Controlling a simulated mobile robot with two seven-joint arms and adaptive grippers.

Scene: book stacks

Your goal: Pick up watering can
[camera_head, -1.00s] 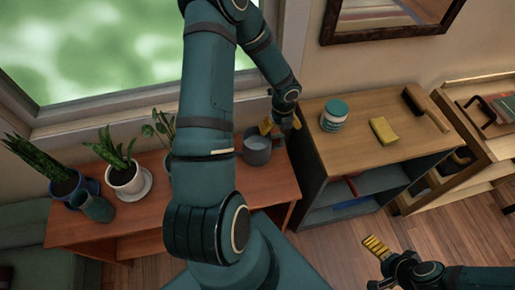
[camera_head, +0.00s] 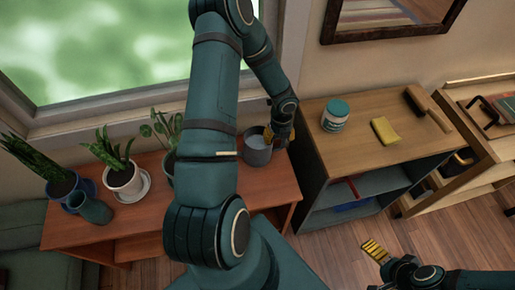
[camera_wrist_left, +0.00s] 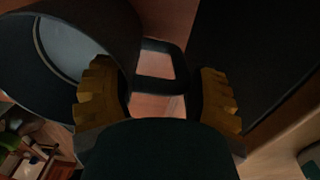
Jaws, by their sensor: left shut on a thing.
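The watering can (camera_head: 257,156) is a dark grey round vessel with a pale interior, standing at the right end of the reddish wooden table. In the left wrist view its open rim and wall (camera_wrist_left: 110,25) fill the upper left, and its dark loop handle (camera_wrist_left: 160,85) lies between the yellow fingers. My left gripper (camera_head: 280,138) is at the can's right side, shut on the handle. The can's spout cannot be made out. My right gripper (camera_head: 376,249) is low at the right over the floor, away from the can; its finger gap is unclear.
The table (camera_head: 222,201) also bears potted plants, one in a white pot (camera_head: 124,182), and a teal jug (camera_head: 92,208) at left. A wooden-topped shelf (camera_head: 355,150) stands close on the right, with a teal-lidded jar (camera_head: 335,115), yellow sponge (camera_head: 385,130) and brush (camera_head: 428,108).

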